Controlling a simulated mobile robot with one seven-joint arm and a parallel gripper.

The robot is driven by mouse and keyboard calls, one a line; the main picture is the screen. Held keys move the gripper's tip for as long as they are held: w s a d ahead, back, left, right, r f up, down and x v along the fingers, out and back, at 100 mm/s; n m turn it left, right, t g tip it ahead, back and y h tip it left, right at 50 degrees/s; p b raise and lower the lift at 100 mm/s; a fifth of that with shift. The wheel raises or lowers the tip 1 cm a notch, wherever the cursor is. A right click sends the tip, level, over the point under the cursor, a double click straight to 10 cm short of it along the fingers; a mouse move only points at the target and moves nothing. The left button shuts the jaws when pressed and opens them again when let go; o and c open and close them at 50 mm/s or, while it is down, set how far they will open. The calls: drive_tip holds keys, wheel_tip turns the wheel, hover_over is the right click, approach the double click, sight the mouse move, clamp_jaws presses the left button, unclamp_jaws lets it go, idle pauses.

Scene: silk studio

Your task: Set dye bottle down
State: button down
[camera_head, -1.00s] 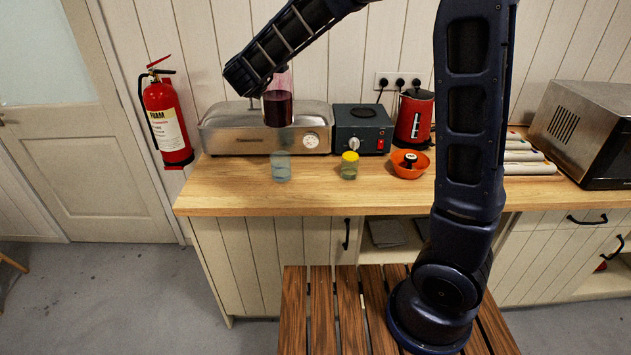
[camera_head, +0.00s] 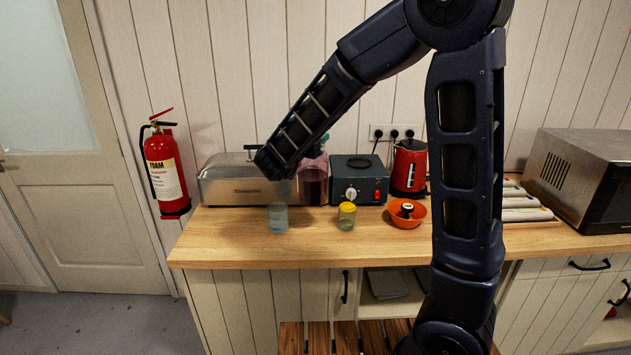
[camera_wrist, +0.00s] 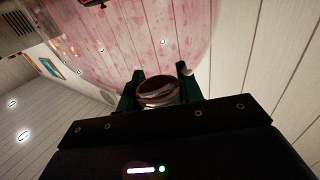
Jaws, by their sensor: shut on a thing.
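The dye bottle (camera_head: 313,186) is a clear pinkish vessel with dark red liquid in its lower part. In the head view it is in front of the right end of the steel appliance (camera_head: 228,186), near the counter's back. I cannot tell whether its base touches the counter (camera_head: 235,242). My gripper (camera_wrist: 158,82) is shut on the bottle's neck. In the wrist view its green fingers stand on both sides of the neck, and the pink-stained glass (camera_wrist: 130,40) fills the upper middle. In the head view my forearm partly hides the gripper and the bottle's top.
A pale blue glass jar (camera_head: 278,216) and a yellow-lidded jar (camera_head: 347,216) stand in front. A dark hot plate (camera_head: 360,180), a red kettle (camera_head: 409,168) and an orange bowl (camera_head: 398,218) are to the right. The counter's front left is clear.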

sight(304, 183)
wheel_tip(304, 183, down, 13)
drive_tip(key=shift+r, duration=0.2)
idle(0.4)
drive_tip(key=shift+f, duration=0.15)
drive_tip(key=c, duration=0.9)
unclamp_jaws()
drive_tip(key=v, duration=1.2)
drive_tip(key=shift+s, duration=0.1)
